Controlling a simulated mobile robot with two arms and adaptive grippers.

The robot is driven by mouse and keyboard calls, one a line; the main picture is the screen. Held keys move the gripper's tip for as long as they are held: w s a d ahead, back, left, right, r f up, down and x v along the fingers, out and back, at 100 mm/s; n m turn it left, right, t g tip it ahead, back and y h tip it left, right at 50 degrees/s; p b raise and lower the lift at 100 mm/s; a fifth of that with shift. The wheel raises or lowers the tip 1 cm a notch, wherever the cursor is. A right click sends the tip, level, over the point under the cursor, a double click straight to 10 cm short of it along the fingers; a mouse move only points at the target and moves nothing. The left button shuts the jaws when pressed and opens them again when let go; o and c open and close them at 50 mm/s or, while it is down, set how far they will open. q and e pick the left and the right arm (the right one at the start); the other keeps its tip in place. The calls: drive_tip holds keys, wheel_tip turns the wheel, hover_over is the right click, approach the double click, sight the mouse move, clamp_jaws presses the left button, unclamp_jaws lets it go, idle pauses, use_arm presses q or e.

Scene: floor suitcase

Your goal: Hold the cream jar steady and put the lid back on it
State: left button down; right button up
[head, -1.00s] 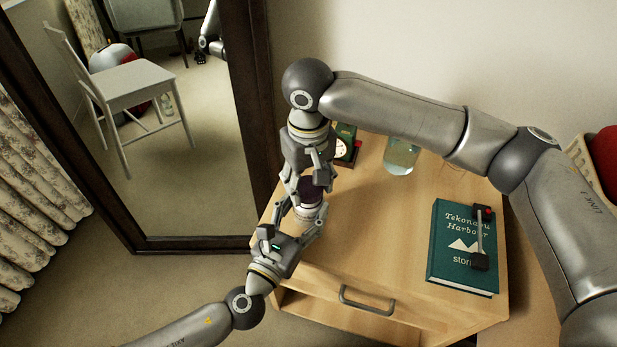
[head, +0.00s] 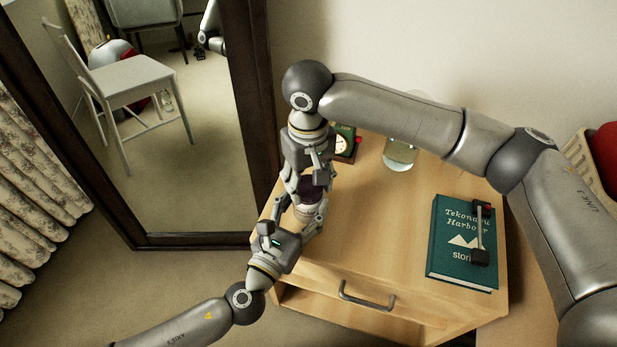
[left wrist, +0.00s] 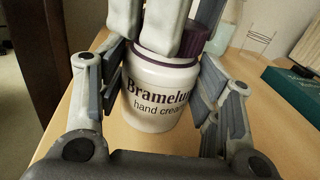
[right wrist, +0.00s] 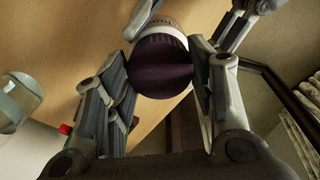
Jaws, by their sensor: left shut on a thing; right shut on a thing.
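The white cream jar (left wrist: 158,95) has a purple neck band and reads "hand cream". It stands upright at the left edge of the nightstand. My left gripper (head: 306,213) is shut around its sides. The dark purple lid (right wrist: 160,68) is in my right gripper (right wrist: 168,80), which is shut on it and points down from above. The lid also shows in the left wrist view (left wrist: 194,38), at the jar's top and partly behind my right fingers. They hide the jar's mouth, so I cannot tell whether the lid is seated.
On the wooden nightstand (head: 375,255), a clock (head: 343,143) and a glass jar (head: 400,154) stand behind. A teal book (head: 452,245) lies to the right with a small red-ended object on it. A large mirror (head: 180,150) stands to the left.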

drive_tip(key=m, duration=0.5)
drive_tip(key=shift+a+m, duration=0.1)
drive_tip(key=shift+m, duration=0.2)
drive_tip(key=m, duration=0.5)
drive_tip(key=shift+m, duration=0.4)
drive_tip(key=m, duration=0.5)
drive_tip(key=shift+m, duration=0.4)
drive_tip(key=m, duration=0.6)
drive_tip(key=o, duration=0.8)
drive_tip(key=shift+c, duration=0.2)
